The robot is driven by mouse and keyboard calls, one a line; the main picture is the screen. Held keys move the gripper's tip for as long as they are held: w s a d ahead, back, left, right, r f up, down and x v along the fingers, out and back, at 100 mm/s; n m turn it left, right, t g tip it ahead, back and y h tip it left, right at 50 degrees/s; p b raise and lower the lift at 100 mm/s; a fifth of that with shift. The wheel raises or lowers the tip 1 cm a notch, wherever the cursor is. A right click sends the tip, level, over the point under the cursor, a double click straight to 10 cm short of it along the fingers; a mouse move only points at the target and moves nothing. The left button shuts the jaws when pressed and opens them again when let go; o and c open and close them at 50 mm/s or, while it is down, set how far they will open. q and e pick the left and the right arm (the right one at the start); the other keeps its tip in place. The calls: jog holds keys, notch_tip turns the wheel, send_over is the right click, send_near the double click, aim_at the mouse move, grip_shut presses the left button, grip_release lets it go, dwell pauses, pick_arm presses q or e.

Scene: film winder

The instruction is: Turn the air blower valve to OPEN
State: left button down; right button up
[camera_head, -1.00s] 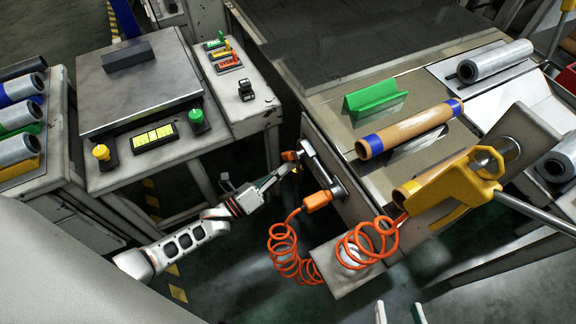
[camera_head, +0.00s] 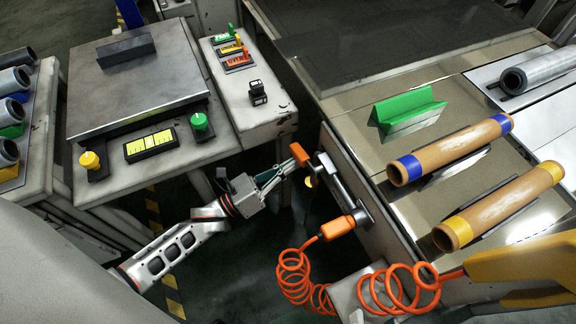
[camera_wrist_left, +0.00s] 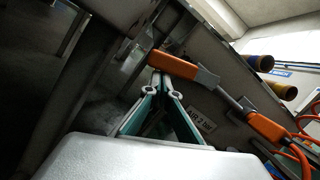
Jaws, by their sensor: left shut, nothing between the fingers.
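The air blower valve is on a silver pipe (camera_head: 340,180) along the side of the machine. An orange lever (camera_head: 299,154) sits at its far end; in the left wrist view the orange lever (camera_wrist_left: 173,66) lies slantwise just beyond the fingers. An orange fitting (camera_head: 338,228) with a coiled orange hose is at the near end. My left gripper (camera_head: 290,166) is shut and empty, its tips close to the lever; in the left wrist view its tips (camera_wrist_left: 164,88) meet just under it. I cannot tell whether they touch.
The orange hose (camera_head: 296,278) hangs in coils below the pipe. A yellow air blower (camera_head: 530,265) is at the lower right. A control table (camera_head: 60,195) stands left of my arm. Two film cores (camera_head: 450,150) and a green block (camera_head: 408,108) lie on the machine.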

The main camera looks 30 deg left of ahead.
pick_arm(q)
jog(key=shift+w+a+r, duration=0.2)
jog(key=shift+r, duration=0.35)
jog(key=shift+w+a+r, duration=0.15)
jog(key=shift+w+r, duration=0.05)
jog(key=shift+r, duration=0.3)
pick_arm(e)
jog(key=shift+s+f, duration=0.1)
pick_arm(q)
jog(key=shift+w+r, duration=0.1)
jog(key=shift+r, duration=0.1)
pick_arm(e)
jog(key=shift+a+m, duration=0.15)
jog(key=shift+m, duration=0.15)
pick_arm(q)
jog(key=shift+a, duration=0.1)
